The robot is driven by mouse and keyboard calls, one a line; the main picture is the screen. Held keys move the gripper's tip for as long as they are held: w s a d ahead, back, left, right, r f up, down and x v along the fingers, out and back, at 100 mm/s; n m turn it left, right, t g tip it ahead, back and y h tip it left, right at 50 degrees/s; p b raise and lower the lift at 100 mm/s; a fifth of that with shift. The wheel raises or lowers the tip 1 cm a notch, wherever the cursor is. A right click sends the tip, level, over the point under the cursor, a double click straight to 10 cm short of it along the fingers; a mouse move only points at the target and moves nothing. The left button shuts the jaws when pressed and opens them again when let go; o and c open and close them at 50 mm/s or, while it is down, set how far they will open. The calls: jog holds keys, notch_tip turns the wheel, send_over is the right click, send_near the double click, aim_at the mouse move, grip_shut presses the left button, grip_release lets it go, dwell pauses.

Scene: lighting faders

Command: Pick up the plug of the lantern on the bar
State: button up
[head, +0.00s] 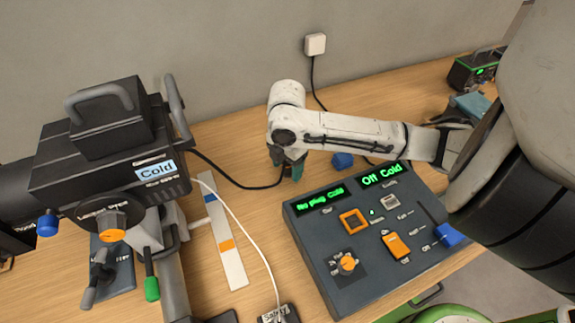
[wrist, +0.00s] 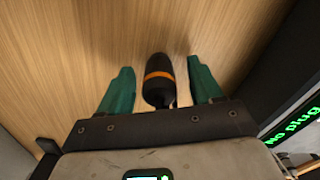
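The lantern (head: 100,150), a black housing with a "Cold" label, is at the left of the head view. Its black cable (head: 225,176) runs right across the wooden table to beneath my gripper (head: 290,165). In the wrist view the plug (wrist: 158,92) is black with an orange band. It lies between the two green fingers of my gripper (wrist: 159,68), with a visible gap on each side. The fingers are open and not closed on it. In the head view the plug is mostly hidden by my gripper.
A dark control box (head: 370,235) reading "No plug Cold" and "Off Cold" stands right of my gripper. A white wall socket (head: 315,44) with a cable is behind. A white strip (head: 222,235) with blue and orange marks lies left. A blue block (head: 343,160) is close by.

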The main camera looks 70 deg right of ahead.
jog(key=c, duration=1.1)
